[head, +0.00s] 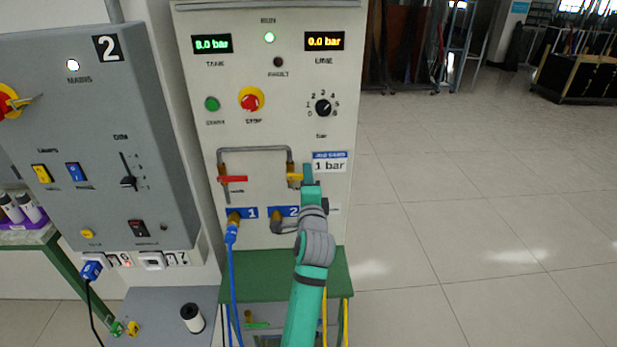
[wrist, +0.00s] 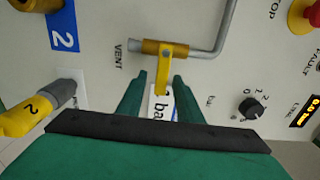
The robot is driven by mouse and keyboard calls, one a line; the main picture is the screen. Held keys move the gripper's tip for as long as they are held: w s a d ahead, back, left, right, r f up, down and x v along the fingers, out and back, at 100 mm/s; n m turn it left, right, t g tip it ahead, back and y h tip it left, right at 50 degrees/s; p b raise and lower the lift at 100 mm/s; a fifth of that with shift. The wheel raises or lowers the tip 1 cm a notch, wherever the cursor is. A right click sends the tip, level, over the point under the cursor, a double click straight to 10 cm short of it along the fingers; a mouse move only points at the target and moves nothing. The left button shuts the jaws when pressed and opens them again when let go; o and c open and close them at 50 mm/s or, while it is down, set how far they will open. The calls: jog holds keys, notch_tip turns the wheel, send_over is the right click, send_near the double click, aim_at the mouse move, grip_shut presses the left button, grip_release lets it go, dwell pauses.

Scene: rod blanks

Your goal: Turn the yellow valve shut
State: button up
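The yellow valve (head: 294,178) is on the panel front, at the right foot of the grey pipe loop. In the wrist view its yellow handle (wrist: 163,72) hangs from a brass body and lies crosswise to the pipe. My gripper (wrist: 160,77) is open, with one green finger on each side of the handle. Gaps show between handle and fingers; I cannot tell how deep the handle sits between them. In the head view my gripper (head: 308,181) is just right of the valve and hides part of that area.
A red-handled valve (head: 233,179) is at the pipe's left foot. A blue hose (head: 231,250) hangs from port 1. A grey-and-yellow plug (wrist: 40,105) is near my gripper. The tank display (head: 212,43) reads 8.0 bar, the line display (head: 324,41) 0.0 bar. Floor at right is clear.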

jog(key=s, duration=0.9)
jog(key=shift+s, duration=0.4)
jog(key=shift+f, duration=0.1)
jog(key=s+d+f+n+g, duration=0.1)
jog(key=s+f+n, duration=0.9)
jog(key=s+f, duration=1.25)
jog(key=s+a+n, duration=0.2)
jog(key=s+n, duration=0.2)
jog(key=s, duration=1)
jog(key=s+a+f+n+g, duration=0.1)
jog(key=s+a+n, duration=0.2)
jog(key=s, duration=1.1)
jog(key=shift+a+n+g, duration=0.2)
jog(key=shift+n+g, duration=0.1)
jog(key=shift+n, duration=0.3)
